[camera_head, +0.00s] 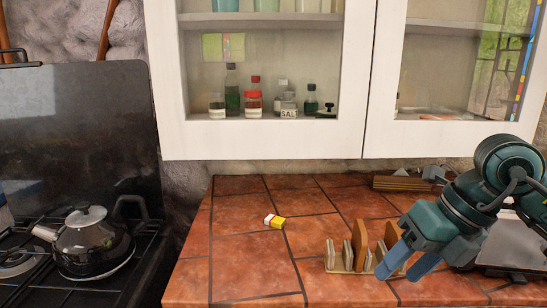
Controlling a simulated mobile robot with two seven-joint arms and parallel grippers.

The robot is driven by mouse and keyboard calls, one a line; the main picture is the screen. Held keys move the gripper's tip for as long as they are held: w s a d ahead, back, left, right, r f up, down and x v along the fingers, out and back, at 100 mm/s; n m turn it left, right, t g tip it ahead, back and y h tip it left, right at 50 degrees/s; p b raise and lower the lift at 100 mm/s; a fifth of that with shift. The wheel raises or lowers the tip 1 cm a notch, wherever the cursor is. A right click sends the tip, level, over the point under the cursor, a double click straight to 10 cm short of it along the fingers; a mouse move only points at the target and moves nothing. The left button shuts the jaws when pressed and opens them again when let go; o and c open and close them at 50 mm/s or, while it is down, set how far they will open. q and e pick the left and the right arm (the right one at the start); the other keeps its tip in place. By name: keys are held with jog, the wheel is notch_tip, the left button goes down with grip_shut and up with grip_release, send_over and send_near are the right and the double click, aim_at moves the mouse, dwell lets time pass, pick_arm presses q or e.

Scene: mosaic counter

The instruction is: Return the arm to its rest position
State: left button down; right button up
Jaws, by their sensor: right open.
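My right arm comes in from the right, over the right part of the tiled counter (240,268). Its gripper (397,275) points down and to the left, with its two blue fingers apart and nothing seen between them. The fingertips show in front of the right end of a small wooden rack (340,268) with upright pieces. I cannot tell whether they touch it. My left gripper is not in view.
A small white and yellow item (279,223) lies on the counter, with clear tiles around it. White glass-door cabinets (260,146) hang above. A kettle (92,246) stands on the stove at left. A dark flat object (510,255) lies behind my right arm.

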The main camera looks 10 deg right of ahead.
jog(key=s+a+r+g+y+p, duration=0.1)
jog(key=s+a+g+y, duration=0.1)
jog(key=a+y, duration=0.55)
jog(key=s+a+r+g+y+p, duration=0.1)
jog(key=a+g+y, duration=0.1)
jog(key=a+y, duration=0.55)
jog(key=w+d+f+m+t+h+p, duration=0.1)
jog(key=w+d+f+m+t+h, duration=0.15)
jog(key=f+m+t+h, duration=0.85)
jog(key=w+d+f+m+t+h+p, duration=0.2)
jog(key=f+m+t, duration=0.45)
jog(key=m, duration=1.05)
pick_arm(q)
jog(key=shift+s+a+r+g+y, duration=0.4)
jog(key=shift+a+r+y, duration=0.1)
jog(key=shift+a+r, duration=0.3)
pick_arm(e)
jog(key=s+f+m+g+h, duration=0.1)
jog(key=s+f+m+g, duration=0.1)
jog(key=s+f, duration=0.3)
jog(key=s+f+m+g+h, duration=0.2)
jog(key=s+f, duration=0.3)
jog(key=f, duration=0.4)
jog(key=shift+d+f+m+g, duration=0.15)
jog(key=shift+m+g, duration=0.5)
jog(key=shift+m, duration=0.25)
